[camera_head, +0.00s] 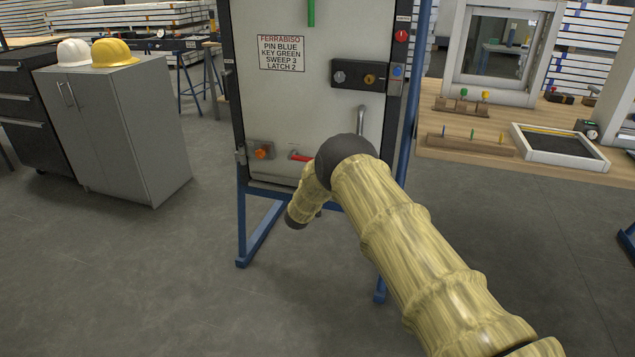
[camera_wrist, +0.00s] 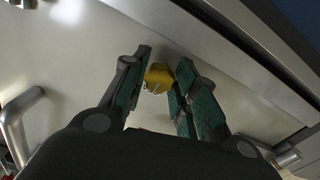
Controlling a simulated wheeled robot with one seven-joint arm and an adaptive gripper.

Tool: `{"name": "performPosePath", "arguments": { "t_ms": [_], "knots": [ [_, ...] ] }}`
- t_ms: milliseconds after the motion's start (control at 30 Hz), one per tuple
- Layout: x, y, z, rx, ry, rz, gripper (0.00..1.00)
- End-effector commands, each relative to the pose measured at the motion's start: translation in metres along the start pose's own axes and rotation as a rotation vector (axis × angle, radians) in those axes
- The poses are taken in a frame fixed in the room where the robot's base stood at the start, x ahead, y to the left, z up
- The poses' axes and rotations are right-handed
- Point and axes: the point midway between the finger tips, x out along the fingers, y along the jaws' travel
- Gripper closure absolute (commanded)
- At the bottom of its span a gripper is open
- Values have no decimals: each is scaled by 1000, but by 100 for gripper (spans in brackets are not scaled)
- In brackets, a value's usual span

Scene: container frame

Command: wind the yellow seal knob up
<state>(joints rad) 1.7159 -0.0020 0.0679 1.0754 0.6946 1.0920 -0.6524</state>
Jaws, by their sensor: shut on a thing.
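The yellow seal knob (camera_wrist: 158,76) sits against the pale door panel (camera_wrist: 90,70) in the wrist view. My gripper (camera_wrist: 166,62) has its green-padded fingers on either side of the knob and is shut on it. In the head view my own arm hides both the knob and my gripper, at the lower part of the pale door (camera_head: 320,110). How far the knob is turned cannot be told.
The door stands in a blue frame (camera_head: 243,215). A grey bent handle (camera_head: 361,118), a red lever (camera_head: 299,157), an orange knob (camera_head: 263,152) and a black lock plate (camera_head: 355,76) are on it. A metal rail (camera_wrist: 250,50) runs close beside the fingers.

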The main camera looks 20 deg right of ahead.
Motion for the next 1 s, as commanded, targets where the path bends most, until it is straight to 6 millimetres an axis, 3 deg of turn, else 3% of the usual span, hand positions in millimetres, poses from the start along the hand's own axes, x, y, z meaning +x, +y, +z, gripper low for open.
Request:
{"name": "performPosePath", "arguments": {
  "t_ms": [433, 467, 567, 1000],
  "knots": [
    [-1, 0, 2, -9, -3, 0, 95],
    [-1, 0, 2, -9, -3, 0, 66],
    [-1, 0, 2, -9, -2, 0, 50],
    [-7, -1, 0, -8, -1, -1, 50]
  ]
}}
